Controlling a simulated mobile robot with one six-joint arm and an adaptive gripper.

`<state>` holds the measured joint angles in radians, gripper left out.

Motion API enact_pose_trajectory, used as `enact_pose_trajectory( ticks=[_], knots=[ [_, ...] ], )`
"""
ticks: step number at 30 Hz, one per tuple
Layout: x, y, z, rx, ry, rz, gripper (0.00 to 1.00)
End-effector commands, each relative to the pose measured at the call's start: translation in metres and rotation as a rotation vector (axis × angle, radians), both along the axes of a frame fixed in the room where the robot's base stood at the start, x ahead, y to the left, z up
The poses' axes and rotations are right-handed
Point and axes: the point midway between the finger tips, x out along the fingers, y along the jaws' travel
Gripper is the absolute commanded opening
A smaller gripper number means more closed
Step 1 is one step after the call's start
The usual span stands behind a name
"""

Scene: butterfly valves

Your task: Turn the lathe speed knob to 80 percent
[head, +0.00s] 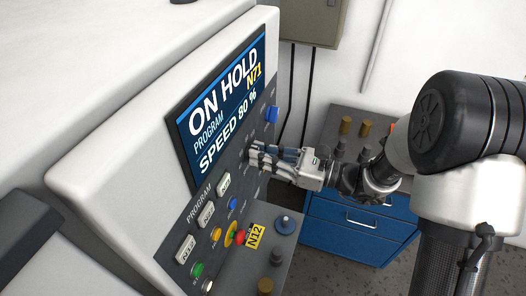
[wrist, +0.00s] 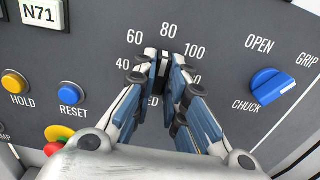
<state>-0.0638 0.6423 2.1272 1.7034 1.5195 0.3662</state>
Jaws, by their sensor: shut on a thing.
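The speed knob (wrist: 164,66) is dark with a pale pointer line, on the grey control panel (wrist: 215,30). Around it in the wrist view are the marks 40, 60, 80 and 100. My gripper (wrist: 164,72) is shut on the knob, with a finger on each side; the fingers hide much of it and part of the scale. In the head view my gripper (head: 254,157) reaches the panel from the right, and the knob is hidden behind the fingers. The screen (head: 225,110) reads ON HOLD, PROGRAM N71 and SPEED 80 %.
A blue chuck knob (wrist: 272,85) is right of the speed knob. Yellow hold (wrist: 14,83) and blue reset (wrist: 71,93) buttons are at left. A red button (head: 240,238) sits lower on the panel. A blue cabinet (head: 350,229) stands behind my gripper.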

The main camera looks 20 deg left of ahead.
Motion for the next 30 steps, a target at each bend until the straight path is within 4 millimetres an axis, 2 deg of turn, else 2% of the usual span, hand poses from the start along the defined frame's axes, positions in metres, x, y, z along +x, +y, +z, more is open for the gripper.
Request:
enact_pose_trajectory(
  ticks=[11, 12, 20, 30],
  knots=[
    [0.0000, 0.0000, -0.0002, 0.000, 0.003, 0.000, 0.00],
    [0.0000, 0.0000, -0.0002, 0.000, 0.003, 0.000, 0.15],
    [0.0000, 0.0000, -0.0001, 0.000, 0.003, 0.000, 0.32],
    [0.0001, -0.0020, -0.0001, 0.000, 0.002, -0.001, 0.33]
  ],
)
